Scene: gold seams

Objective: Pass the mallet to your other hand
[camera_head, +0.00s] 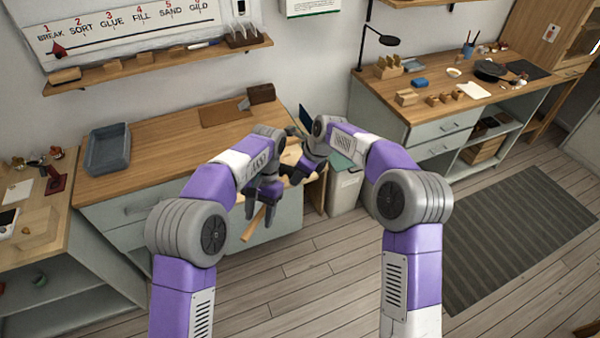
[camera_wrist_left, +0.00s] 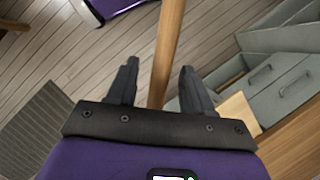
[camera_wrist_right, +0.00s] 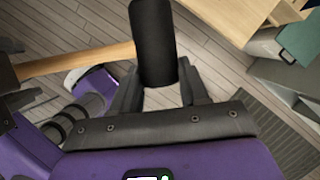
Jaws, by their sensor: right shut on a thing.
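The mallet has a pale wooden handle (camera_head: 253,222) and a black cylindrical head (camera_wrist_right: 154,42). My right gripper (camera_wrist_right: 160,88) is shut on the mallet head, which stands between its fingers in the right wrist view. My left gripper (camera_wrist_left: 158,82) is open, with the mallet handle (camera_wrist_left: 167,50) passing between its fingers and gaps showing on both sides. In the head view my left gripper (camera_head: 264,193) points down around the handle, and my right gripper (camera_head: 298,172) is just to its right. The head is largely hidden there by my arms.
The mallet is held in the air in front of a wooden workbench (camera_head: 165,150) with drawers. A grey tray (camera_head: 107,150) stands on its left end. A pale bin (camera_head: 345,185) stands right of the bench. A striped mat (camera_head: 520,225) lies on the floor at right.

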